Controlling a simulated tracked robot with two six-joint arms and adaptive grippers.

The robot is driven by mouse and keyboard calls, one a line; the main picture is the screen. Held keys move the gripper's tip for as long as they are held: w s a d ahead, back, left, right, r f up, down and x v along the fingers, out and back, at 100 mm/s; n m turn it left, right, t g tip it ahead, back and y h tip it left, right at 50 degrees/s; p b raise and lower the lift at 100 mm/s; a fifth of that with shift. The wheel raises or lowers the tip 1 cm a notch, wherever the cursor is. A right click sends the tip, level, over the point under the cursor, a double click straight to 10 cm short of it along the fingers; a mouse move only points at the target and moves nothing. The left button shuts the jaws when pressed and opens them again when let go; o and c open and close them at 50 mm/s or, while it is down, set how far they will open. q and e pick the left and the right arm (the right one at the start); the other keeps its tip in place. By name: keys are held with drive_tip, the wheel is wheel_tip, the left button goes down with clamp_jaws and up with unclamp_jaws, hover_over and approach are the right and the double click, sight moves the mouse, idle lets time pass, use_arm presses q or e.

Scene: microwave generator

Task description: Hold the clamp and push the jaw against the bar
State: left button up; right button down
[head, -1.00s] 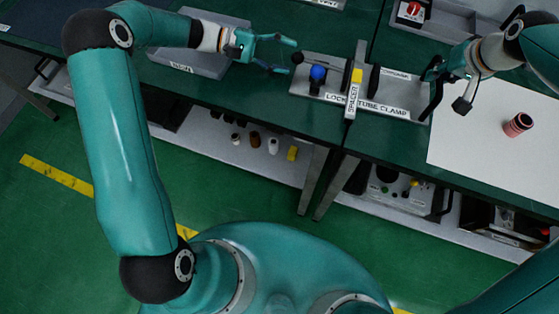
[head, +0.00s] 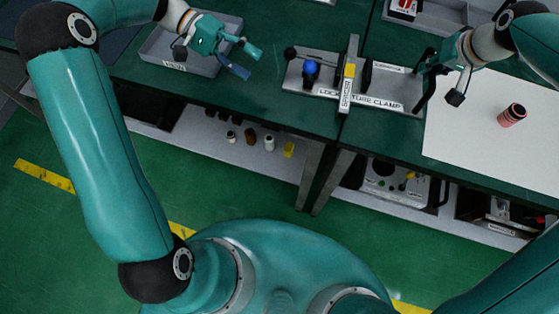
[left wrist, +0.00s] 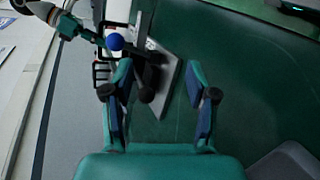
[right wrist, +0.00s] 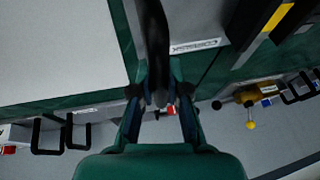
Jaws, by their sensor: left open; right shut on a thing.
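The lock tube clamp (head: 300,80) is a grey labelled plate on the green bench, with a blue ball knob (head: 311,67) and a black ball-ended lever (head: 291,54) at its left. A grey spacer bar (head: 346,98) with a yellow patch stands across it, and dark upright parts are beside the bar. My left gripper (head: 247,61) is open and empty, left of the clamp and apart from it. In the left wrist view the clamp (left wrist: 168,84) lies beyond my open fingers. My right gripper (head: 431,72) is shut on the black handle (right wrist: 152,40) at the clamp's right end.
A grey tray (head: 208,64) lies under and beside my left gripper. A white sheet (head: 470,130) with a red cylinder (head: 513,115) is on the right. A box with a red button (head: 404,8) stands behind. Shelves with small items run below the bench.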

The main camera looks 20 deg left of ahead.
use_arm(q)
drive_tip(key=s+d+m+g+y, duration=0.1)
drive_tip(key=s+m, duration=0.1)
drive_tip(key=s+d+f+m+g+y, duration=0.1)
drive_tip(key=s+d+m+y, duration=0.1)
drive_tip(key=s+d+m+g+y, duration=0.1)
drive_tip(key=s+m+g, duration=0.1)
drive_tip(key=s, duration=0.1)
drive_tip(key=shift+s+d+f+y, duration=0.1)
drive_tip(key=shift+d+f+y, duration=0.05)
drive_tip(key=shift+d+y, duration=0.15)
drive_tip(key=s+d+f+y, duration=0.3)
drive_tip(key=s+f, duration=0.2)
drive_tip(key=f, duration=0.4)
drive_tip(key=s+d+f+m+t+y, duration=0.1)
drive_tip(key=s+d+f+y, duration=0.1)
drive_tip(key=s+f, duration=0.4)
drive_tip(key=shift+d+f+y, duration=0.4)
drive_tip(key=shift+f+y, duration=0.3)
drive_tip(key=shift+f, duration=0.95)
